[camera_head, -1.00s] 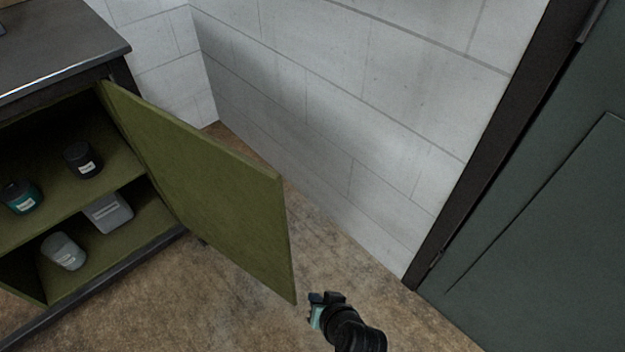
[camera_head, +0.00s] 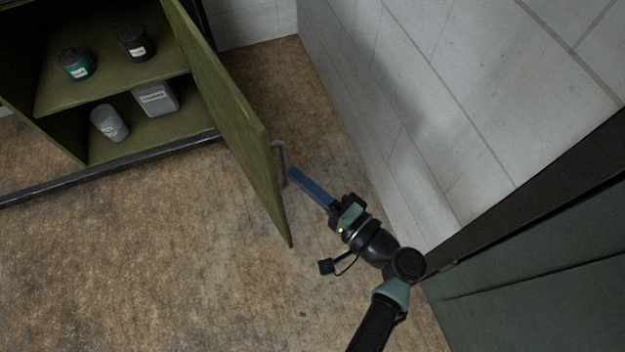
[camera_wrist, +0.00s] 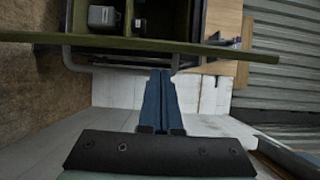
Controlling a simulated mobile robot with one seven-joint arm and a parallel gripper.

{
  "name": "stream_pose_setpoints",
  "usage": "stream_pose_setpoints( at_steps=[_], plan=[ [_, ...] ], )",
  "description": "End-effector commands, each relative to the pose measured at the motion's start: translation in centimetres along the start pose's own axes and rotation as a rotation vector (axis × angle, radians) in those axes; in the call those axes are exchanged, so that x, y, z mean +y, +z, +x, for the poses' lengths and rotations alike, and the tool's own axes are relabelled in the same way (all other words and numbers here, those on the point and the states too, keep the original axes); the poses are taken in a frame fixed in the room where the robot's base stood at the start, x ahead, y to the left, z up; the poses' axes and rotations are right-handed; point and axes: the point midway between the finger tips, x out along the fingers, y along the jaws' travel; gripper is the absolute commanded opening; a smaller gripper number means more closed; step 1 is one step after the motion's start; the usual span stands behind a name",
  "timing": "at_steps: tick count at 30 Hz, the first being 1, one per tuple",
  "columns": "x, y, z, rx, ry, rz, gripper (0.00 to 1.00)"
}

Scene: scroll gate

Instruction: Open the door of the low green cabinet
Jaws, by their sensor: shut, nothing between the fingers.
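The green cabinet (camera_head: 60,165) stands at the upper left of the head view. Its green door (camera_head: 232,125) is swung well out from the opening, so the shelves inside show. A grey bar handle (camera_head: 281,160) is on the door's outer face, towards its free edge. My gripper (camera_head: 293,175) is shut and empty on the outer side of the door, its blue fingers pointing at the handle. In the wrist view, the closed fingertips (camera_wrist: 160,75) are close to the handle (camera_wrist: 105,67), below the door's edge (camera_wrist: 200,48). I cannot tell whether they touch it.
Jars and containers stand on the shelves, such as a teal jar (camera_head: 76,66) and a grey box (camera_head: 156,98). The brown floor (camera_head: 130,260) at left is clear.

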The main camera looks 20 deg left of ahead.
Motion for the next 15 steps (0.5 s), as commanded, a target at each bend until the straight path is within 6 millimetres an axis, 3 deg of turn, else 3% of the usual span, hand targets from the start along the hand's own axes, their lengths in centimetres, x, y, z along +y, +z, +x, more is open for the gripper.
stream_pose_setpoints(
  at_steps=[6,15],
  plan=[
    [0.1,0.1,3.9,-0.003,0.000,0.000,0.00],
    [0.1,0.0,6.0,0.000,0.002,0.000,0.00]
  ],
)
